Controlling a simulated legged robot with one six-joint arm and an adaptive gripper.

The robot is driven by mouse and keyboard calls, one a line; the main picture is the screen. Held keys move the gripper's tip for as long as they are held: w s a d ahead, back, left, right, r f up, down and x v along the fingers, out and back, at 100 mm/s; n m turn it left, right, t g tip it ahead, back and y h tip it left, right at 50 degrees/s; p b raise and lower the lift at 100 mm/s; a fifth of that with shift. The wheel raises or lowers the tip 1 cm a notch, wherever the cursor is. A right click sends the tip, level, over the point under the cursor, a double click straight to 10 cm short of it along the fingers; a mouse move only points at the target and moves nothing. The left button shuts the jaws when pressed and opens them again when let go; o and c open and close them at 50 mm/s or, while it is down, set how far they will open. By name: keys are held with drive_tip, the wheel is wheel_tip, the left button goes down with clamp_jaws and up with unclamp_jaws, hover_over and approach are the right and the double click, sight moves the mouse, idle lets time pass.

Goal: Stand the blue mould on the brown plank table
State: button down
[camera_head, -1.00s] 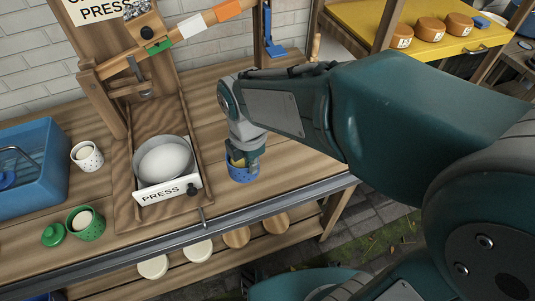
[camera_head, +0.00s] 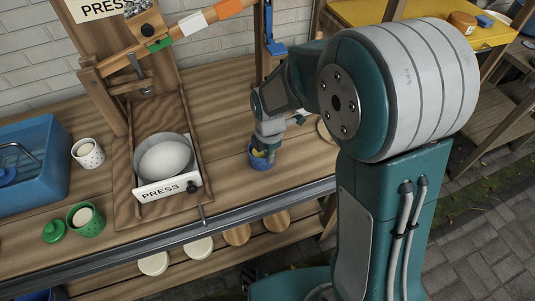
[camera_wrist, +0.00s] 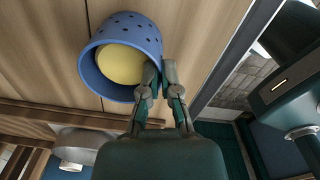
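The blue mould (camera_head: 260,163) is a small perforated cup with a pale yellow round inside. It is over the brown plank table (camera_head: 225,120), right of the press; I cannot tell if it touches the planks. In the wrist view the mould (camera_wrist: 92,75) shows its open mouth and the yellow round. My gripper (camera_wrist: 161,66) has its fingers close together at the mould's rim, seemingly one on each side of the wall, shut on it. In the head view my gripper (camera_head: 268,148) partly hides the mould.
A press with a metal bowl (camera_head: 165,158) stands left of the mould. A blue tub (camera_head: 35,165), a white spotted cup (camera_head: 88,153), a green cup (camera_head: 86,220) and a green lid (camera_head: 54,232) are farther left. A yellow table (camera_head: 365,12) is at the back right.

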drive_tip(key=shift+d+r, duration=0.1)
drive_tip(key=shift+d, duration=0.2)
drive_tip(key=c, duration=1)
unclamp_jaws()
drive_tip(key=shift+a, duration=0.15)
drive_tip(key=shift+o, duration=1)
drive_tip(key=shift+a, duration=0.35)
drive_tip(key=shift+d+r, duration=0.25)
wheel_tip(320, 180, up, 10)
drive_tip(key=r, duration=0.1)
drive_tip(key=s+d+r+m+t, duration=0.2)
drive_tip(key=s+d+r+m, duration=0.2)
drive_tip(key=s+m, duration=0.4)
drive_tip(key=s+d+r+m+t, duration=0.3)
drive_tip(key=s+d+m, duration=0.4)
drive_tip(key=m, duration=0.9)
drive_tip(key=shift+s+d+r+t, duration=0.15)
drive_tip(key=shift+s+r+t, duration=0.15)
drive_tip(key=shift+s+r, duration=0.55)
